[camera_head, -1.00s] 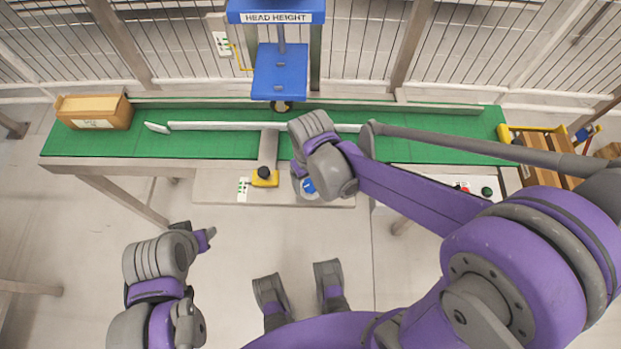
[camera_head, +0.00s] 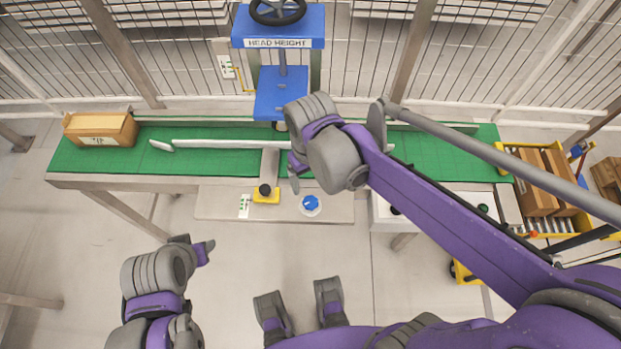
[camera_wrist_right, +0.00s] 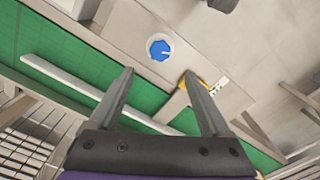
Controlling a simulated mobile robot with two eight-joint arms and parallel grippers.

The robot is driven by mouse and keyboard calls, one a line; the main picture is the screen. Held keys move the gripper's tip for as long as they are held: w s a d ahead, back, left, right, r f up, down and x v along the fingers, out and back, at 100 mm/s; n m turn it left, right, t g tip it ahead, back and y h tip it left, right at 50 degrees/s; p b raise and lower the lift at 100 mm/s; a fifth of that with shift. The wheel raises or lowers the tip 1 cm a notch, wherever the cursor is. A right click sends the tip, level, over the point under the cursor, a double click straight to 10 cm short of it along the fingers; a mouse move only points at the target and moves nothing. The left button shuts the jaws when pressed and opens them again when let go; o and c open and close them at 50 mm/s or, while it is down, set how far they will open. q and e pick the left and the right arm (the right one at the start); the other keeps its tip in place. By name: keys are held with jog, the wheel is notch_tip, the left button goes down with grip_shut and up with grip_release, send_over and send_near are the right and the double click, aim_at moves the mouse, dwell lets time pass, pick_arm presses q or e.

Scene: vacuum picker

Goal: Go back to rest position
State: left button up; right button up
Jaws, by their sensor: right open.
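My right gripper (camera_head: 292,178) hangs over the front edge of the green conveyor (camera_head: 220,162), near the head-height machine. In the right wrist view its two fingers (camera_wrist_right: 158,75) are spread apart with nothing between them. The blue knob (camera_head: 310,204) on the front panel is clear of it; it also shows in the right wrist view (camera_wrist_right: 159,48), beyond the fingertips. My left gripper (camera_head: 203,248) is at the lower left, over bare floor and apart from the table. Its fingers are too small and overlapped to read.
A cardboard box (camera_head: 100,129) sits at the conveyor's left end. The blue head-height machine (camera_head: 282,95) stands behind the belt. A yellow-framed cart (camera_head: 540,180) with boxes is at the right. Floor in front is open.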

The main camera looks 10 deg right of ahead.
dwell(0.3)
jog(key=s+d+r+m+t+p, duration=0.3)
jog(key=s+d+r+t+p, duration=0.2)
jog(key=s+d+r+p, duration=0.2)
jog(key=shift+d+r+p, duration=0.15)
jog(key=shift+d+p, duration=0.35)
jog(key=shift+d, duration=0.3)
jog(key=shift+s, duration=0.1)
